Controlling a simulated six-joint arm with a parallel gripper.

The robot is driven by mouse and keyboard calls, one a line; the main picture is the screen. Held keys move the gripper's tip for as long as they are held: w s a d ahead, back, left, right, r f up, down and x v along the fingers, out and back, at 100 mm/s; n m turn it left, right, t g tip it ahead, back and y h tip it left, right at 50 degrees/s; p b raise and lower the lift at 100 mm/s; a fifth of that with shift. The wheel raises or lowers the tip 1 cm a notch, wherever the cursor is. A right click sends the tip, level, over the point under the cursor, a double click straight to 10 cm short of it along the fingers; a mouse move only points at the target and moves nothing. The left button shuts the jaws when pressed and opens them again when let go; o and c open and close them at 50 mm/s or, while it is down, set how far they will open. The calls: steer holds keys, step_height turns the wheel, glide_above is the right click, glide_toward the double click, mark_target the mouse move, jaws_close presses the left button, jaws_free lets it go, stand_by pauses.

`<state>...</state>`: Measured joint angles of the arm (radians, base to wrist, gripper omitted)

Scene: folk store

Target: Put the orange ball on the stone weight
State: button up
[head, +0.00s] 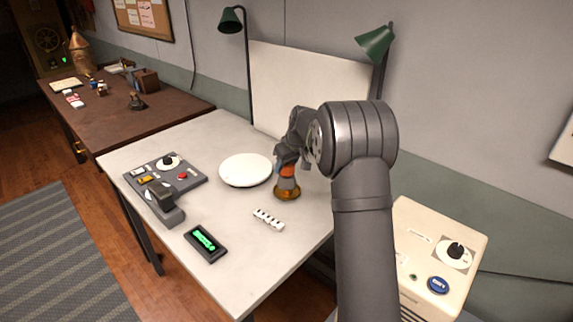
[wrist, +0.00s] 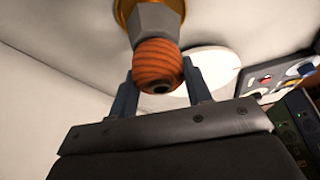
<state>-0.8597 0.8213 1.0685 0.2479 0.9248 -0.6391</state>
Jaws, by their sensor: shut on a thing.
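The orange ball (wrist: 157,65) has a ridged surface and a dark hole facing the wrist camera. It sits between the two fingers of my gripper (wrist: 160,78), which is shut on it. The grey, faceted stone weight (wrist: 157,20) is directly beyond the ball and rests on a round brass base (wrist: 124,12). In the head view, the orange ball (head: 288,171) is right above the stone weight (head: 287,183), upright on the brass base (head: 287,194). They look touching, but my gripper (head: 285,164) partly covers the ball, so I cannot tell for sure.
A white round plate (head: 245,170) lies just left of the brass base. A white toothed strip (head: 268,219), a black device with a green display (head: 205,243) and a grey control panel (head: 160,172) are on the table. Green lamps (head: 231,20) stand behind.

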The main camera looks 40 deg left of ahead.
steer(key=shift+f, duration=0.15)
steer(key=o, duration=1)
steer(key=v, duration=1.2)
steer(key=shift+a+r, duration=0.1)
steer(key=shift+r, duration=0.15)
